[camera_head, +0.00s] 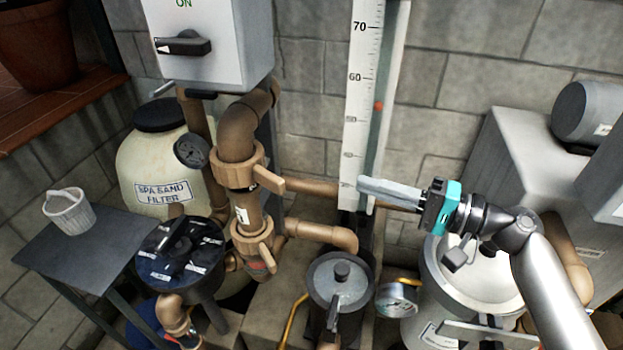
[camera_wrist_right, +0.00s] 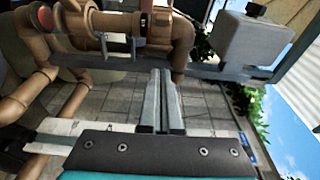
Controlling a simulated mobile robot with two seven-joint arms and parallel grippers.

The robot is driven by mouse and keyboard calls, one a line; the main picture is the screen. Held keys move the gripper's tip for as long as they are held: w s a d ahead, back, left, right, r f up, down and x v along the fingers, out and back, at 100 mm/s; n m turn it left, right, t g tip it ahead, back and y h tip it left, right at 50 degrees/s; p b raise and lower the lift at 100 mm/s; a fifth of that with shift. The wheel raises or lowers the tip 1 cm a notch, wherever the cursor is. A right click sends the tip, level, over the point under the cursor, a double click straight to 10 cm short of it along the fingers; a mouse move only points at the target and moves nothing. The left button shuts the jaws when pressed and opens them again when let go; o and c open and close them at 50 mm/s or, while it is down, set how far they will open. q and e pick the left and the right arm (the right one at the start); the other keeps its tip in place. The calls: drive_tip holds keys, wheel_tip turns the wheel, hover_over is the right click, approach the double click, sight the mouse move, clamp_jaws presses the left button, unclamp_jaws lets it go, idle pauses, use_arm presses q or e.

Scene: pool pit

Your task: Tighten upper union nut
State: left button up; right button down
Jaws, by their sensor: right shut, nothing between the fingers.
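The upper union nut (camera_head: 237,170) is a brown ring with a lug pointing right, on the vertical brown pipe below the elbow. A similar lower union nut (camera_head: 252,242) sits beneath it. My right gripper (camera_head: 362,187) is shut and empty, to the right of the upper nut and apart from it, with its fingers pointing left. In the right wrist view, the shut fingers (camera_wrist_right: 162,76) point towards the brown pipework (camera_wrist_right: 180,42) at the top. My left gripper is not in view.
A white measuring board (camera_head: 360,90) stands upright behind my right fingertips. A grey switch box (camera_head: 215,45) hangs above the pipe. A black multiport valve (camera_head: 185,255), a lidded strainer pot (camera_head: 340,278) and a gauge (camera_head: 395,298) stand below. A small table (camera_head: 85,262) holds a white basket (camera_head: 70,212).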

drive_tip(key=w+a+p, duration=0.2)
drive_tip(key=a+p, duration=0.2)
drive_tip(key=a, duration=0.7)
drive_tip(key=shift+a, duration=0.25)
drive_tip(key=shift+s, duration=0.1)
